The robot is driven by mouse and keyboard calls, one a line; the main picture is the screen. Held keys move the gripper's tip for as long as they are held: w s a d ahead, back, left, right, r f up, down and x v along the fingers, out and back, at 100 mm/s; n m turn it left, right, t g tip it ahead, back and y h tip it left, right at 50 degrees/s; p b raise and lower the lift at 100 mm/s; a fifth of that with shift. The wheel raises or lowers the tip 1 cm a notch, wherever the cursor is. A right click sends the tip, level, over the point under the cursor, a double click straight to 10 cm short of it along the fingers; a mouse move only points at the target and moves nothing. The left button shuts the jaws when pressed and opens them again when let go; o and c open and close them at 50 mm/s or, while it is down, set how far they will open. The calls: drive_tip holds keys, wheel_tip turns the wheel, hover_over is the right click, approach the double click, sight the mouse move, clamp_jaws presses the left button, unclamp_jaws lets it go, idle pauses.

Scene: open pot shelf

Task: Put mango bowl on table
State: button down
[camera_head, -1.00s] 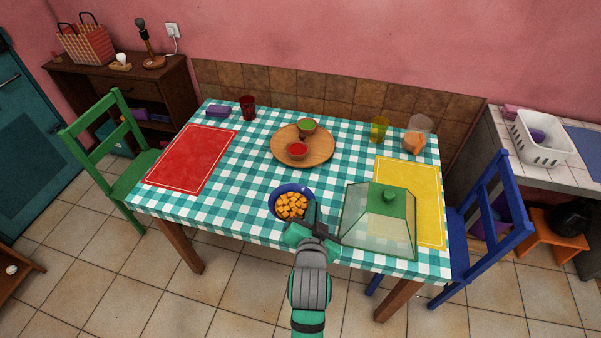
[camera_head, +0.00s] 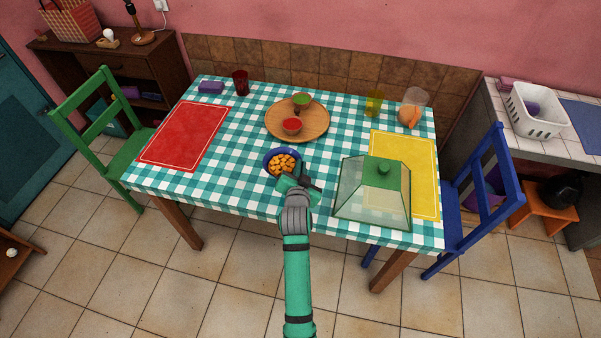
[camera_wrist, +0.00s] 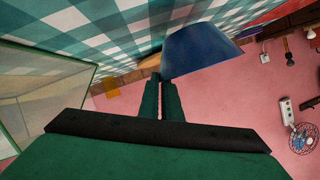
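The mango bowl (camera_head: 267,160), dark blue with orange mango cubes (camera_head: 283,163) inside, is upright over the front middle of the checked table (camera_head: 225,175). My gripper (camera_head: 298,180) is at its near right rim in the head view. In the wrist view the bowl's blue outer wall (camera_wrist: 198,50) shows just past my green fingers (camera_wrist: 165,80). The fingers are close together and appear shut on the rim. I cannot tell for sure whether the bowl's base touches the cloth.
A glass cover (camera_head: 373,195) stands close on the right, partly on a yellow mat (camera_head: 415,160). A wooden board (camera_head: 315,125) with two small bowls lies behind. A red mat (camera_head: 185,135) is at left. Cups stand at the back; chairs flank the table.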

drive_tip(key=shift+f, duration=1.5)
drive_tip(key=shift+f, duration=0.1)
drive_tip(key=c, duration=2)
unclamp_jaws()
